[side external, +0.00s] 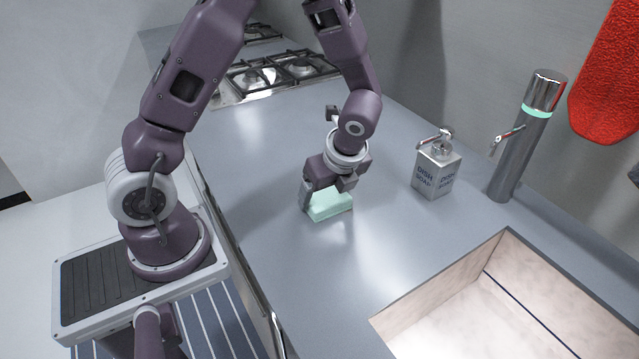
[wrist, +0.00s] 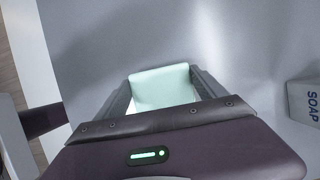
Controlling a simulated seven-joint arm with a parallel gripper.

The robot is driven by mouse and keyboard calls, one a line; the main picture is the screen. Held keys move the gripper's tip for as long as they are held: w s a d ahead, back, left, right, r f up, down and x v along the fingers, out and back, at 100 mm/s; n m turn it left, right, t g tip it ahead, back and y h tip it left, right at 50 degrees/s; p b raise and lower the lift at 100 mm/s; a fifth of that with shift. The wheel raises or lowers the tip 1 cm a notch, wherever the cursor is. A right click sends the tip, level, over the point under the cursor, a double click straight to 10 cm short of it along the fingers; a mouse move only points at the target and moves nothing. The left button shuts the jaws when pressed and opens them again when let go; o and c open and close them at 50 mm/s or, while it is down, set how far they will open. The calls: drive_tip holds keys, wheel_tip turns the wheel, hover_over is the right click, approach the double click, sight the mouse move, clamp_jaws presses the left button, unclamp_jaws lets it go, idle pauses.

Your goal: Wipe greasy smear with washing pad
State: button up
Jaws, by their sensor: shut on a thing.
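The washing pad (side external: 330,205) is a pale mint-green block, low at the grey countertop in the side external view. My gripper (side external: 328,196) is above it, pointing down, with its fingers shut on the pad. In the wrist view the pad (wrist: 160,88) sits between the two dark fingers of my gripper (wrist: 163,92). Whether the pad touches the counter is hard to tell. I cannot make out a greasy smear in either view; pale shiny patches on the counter look like light reflections.
A dish soap dispenser (side external: 436,170) stands right of my gripper; its box also shows in the wrist view (wrist: 305,100). A chrome faucet (side external: 522,140), a sink (side external: 450,288), a gas hob (side external: 283,75) and a hanging red cloth (side external: 606,85) surround the counter (side external: 290,270). Its middle is clear.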

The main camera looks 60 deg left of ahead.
drive_tip(key=shift+d, duration=5.35)
drive_tip(key=shift+w+d, duration=0.1)
drive_tip(key=shift+d, duration=0.15)
drive_tip(key=shift+w, duration=0.8)
drive_tip(key=shift+w+a, duration=0.2)
drive_tip(key=shift+w, duration=0.1)
drive_tip(key=shift+s+a, duration=0.1)
drive_tip(key=shift+a, duration=11.15)
wheel_tip(320, 180, up, 8)
drive_tip(key=shift+r, duration=0.15)
drive_tip(key=shift+d, duration=0.2)
